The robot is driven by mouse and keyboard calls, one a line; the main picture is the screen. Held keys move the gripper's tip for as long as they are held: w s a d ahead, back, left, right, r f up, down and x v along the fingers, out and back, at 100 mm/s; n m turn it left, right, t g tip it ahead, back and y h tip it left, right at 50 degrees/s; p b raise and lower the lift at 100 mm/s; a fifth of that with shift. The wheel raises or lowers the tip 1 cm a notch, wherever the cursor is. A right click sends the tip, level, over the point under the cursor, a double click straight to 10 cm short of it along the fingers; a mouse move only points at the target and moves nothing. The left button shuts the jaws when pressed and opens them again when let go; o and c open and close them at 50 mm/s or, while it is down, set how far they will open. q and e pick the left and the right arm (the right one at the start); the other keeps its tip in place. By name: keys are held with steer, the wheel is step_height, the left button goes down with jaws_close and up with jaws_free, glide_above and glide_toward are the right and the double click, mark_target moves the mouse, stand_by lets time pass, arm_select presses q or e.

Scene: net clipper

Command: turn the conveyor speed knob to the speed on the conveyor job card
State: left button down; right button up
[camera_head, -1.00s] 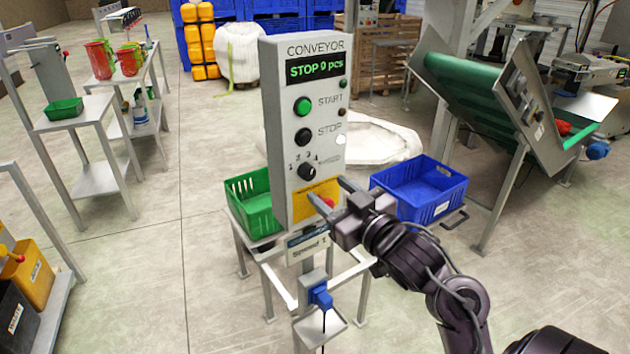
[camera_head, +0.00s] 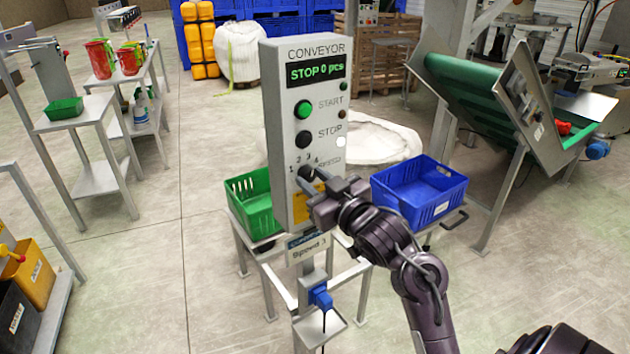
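The conveyor control box (camera_head: 277,130) stands upright in the middle, its display (camera_head: 315,71) reading "STOP 0 pcs". The dark speed knob (camera_head: 306,172) sits low on its face, below the numbers 1 to 4, partly covered by my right gripper. Its pointer is not clear. The job card (camera_head: 308,249) hangs below the box and reads "Speed" with a small digit I cannot read surely. My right gripper (camera_head: 311,177) is at the knob with a finger on either side; whether they press on it cannot be told. My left gripper is not in view.
The green start button (camera_head: 303,109) and black stop button (camera_head: 303,140) are above the knob. A green crate (camera_head: 253,204) is left of the box and a blue crate (camera_head: 420,188) right. A green inclined conveyor (camera_head: 470,95) stands at the right.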

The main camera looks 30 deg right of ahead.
steer(key=shift+c, duration=0.8)
steer(key=shift+n, duration=0.3)
steer(key=n+b, duration=0.2)
steer(key=n, duration=0.1)
steer(key=shift+f+n, duration=0.1)
steer(key=shift+n, duration=0.2)
steer(key=n+b, duration=0.1)
steer(key=n, duration=0.2)
steer(key=shift+n+b, duration=0.3)
steer(key=shift+b, duration=0.1)
steer(key=n+b, duration=0.2)
steer(key=n, duration=0.2)
steer(key=shift+n+b, duration=0.3)
steer(key=shift+b, duration=0.1)
steer(key=shift+d+n+b, duration=0.1)
steer(key=shift+n+b, duration=1)
steer(key=shift+n, duration=0.6)
